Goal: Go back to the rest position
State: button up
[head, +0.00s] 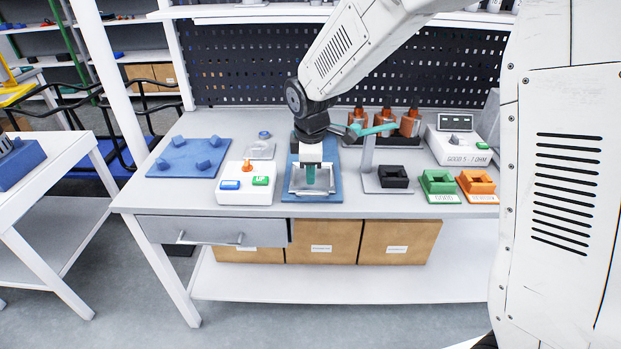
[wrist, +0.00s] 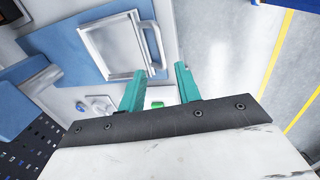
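My gripper (head: 311,176) points down over a silver square frame (head: 315,194) on a blue mat (head: 337,184) at the middle of the bench. In the wrist view its two teal fingers (wrist: 159,74) are apart with nothing between them, so it is open and empty. The silver frame (wrist: 145,63) also shows in the wrist view, beyond the fingers. In the head view the gripper and wrist partly hide the frame and the mat.
A white button box (head: 246,196) stands just left of the mat. Farther right are a black holder (head: 393,177), a green holder (head: 438,183) and an orange holder (head: 476,183).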

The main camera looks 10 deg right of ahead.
jog(key=shift+r, duration=0.3)
jog(key=shift+s, duration=0.1)
jog(key=s+d+r+m, duration=0.4)
jog(key=s+m, duration=0.1)
jog(key=s, duration=0.6)
jog(key=s+d+r+m, duration=0.4)
jog(key=s+r+m, duration=0.1)
jog(key=s, duration=0.6)
jog(key=s+d+r+m, duration=0.4)
jog(key=s+d+m, duration=0.1)
jog(key=s, duration=0.6)
jog(key=shift+r+g, duration=0.2)
jog(key=shift+g, duration=0.2)
